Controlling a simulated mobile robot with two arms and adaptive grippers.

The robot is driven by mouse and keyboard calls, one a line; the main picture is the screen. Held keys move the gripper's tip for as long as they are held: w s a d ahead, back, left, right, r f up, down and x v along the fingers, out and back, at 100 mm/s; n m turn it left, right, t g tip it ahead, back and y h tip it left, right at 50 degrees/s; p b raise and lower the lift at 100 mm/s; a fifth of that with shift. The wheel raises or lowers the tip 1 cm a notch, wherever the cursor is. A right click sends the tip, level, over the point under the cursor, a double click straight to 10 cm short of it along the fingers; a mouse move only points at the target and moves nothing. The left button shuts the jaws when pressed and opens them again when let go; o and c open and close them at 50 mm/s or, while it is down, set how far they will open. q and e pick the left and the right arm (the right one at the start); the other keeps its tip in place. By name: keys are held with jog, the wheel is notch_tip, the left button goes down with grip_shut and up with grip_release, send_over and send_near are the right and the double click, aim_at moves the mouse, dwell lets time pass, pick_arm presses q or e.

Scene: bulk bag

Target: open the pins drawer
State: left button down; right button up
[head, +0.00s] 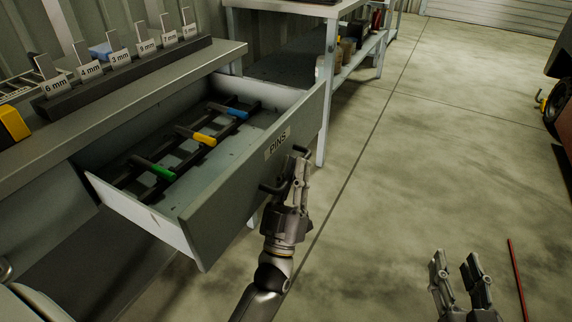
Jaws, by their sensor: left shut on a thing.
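The pins drawer (235,180) is pulled well out from under the workbench, with a "PINS" label on its front. Its dark bar handle (268,188) sticks out from the front. My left gripper (294,168) is shut on the handle and hides its middle. Inside the drawer lie dark T-shaped pins with a green part (153,168), a yellow part (197,136) and a blue part (231,111). My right gripper (454,260) is open and empty, low at the right over the floor.
The workbench (150,95) carries a rack (120,72) of size labels in mm and a yellow-and-black object (12,124) at the left. A metal shelf table (330,60) stands behind the drawer. A red rod (518,280) is at the lower right.

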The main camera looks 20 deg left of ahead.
pick_arm(q)
jog(key=shift+f, duration=0.1)
jog(key=c, duration=1.5)
grip_release()
jog(key=v, duration=1.2)
